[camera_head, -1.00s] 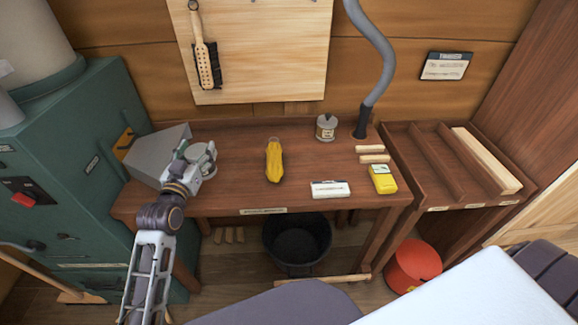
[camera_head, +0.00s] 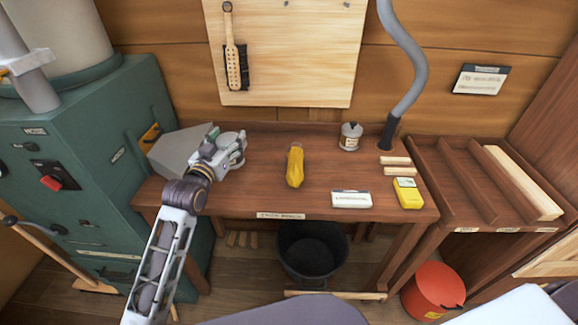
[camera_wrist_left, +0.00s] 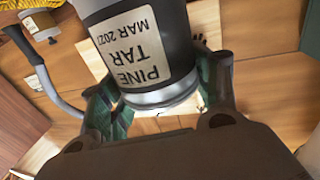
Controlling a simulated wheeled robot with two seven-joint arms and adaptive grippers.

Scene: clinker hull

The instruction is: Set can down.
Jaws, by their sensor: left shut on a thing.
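My left gripper (camera_head: 232,148) is over the left part of the wooden bench (camera_head: 262,203), beside the grey wedge-shaped box. It is shut on a dark can (camera_wrist_left: 143,50) with a pale label that reads PINE TAR, MAR 2027. In the left wrist view, the can's silver rim shows between the two green fingers (camera_wrist_left: 160,98), and its label appears upside down. In the head view the gripper mostly hides the can, and I cannot tell whether it touches the bench. My right gripper is not in view.
A yellow object (camera_head: 295,166), a lidded tin (camera_head: 350,137), a white box (camera_head: 351,199) and a yellow pack (camera_head: 408,193) stand right of the gripper. The grey box (camera_head: 178,151) is close on its left. Bench room is clear in front of the gripper.

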